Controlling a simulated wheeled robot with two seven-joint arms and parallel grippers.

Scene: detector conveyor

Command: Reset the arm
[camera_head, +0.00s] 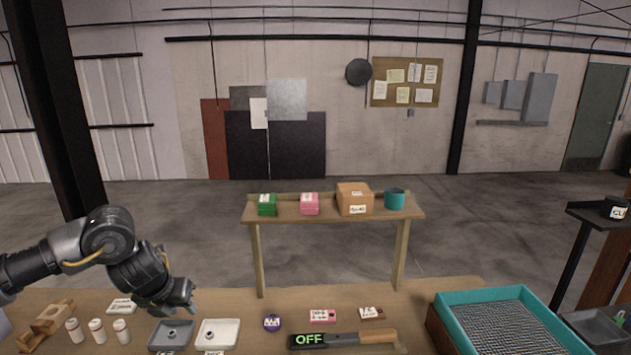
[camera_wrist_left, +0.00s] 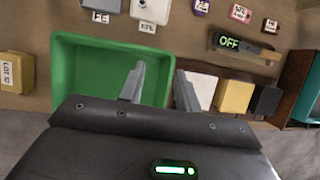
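My left arm comes in from the left in the head view. Its gripper (camera_head: 183,297) hangs above the table near the grey tray and white tray. In the left wrist view the two fingers of the left gripper (camera_wrist_left: 160,72) are apart with nothing between them. A green bin (camera_wrist_left: 80,75) lies beyond the fingers there, and it looks empty. My right gripper is in neither view.
The table holds a grey tray (camera_head: 170,336), a white tray (camera_head: 218,334), white bottles (camera_head: 97,331), a purple object (camera_head: 272,323) and a detector reading OFF (camera_head: 345,339). A teal-rimmed mesh tray (camera_head: 450,308) stands right. White, yellow and black blocks (camera_wrist_left: 235,96) are beside the green bin.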

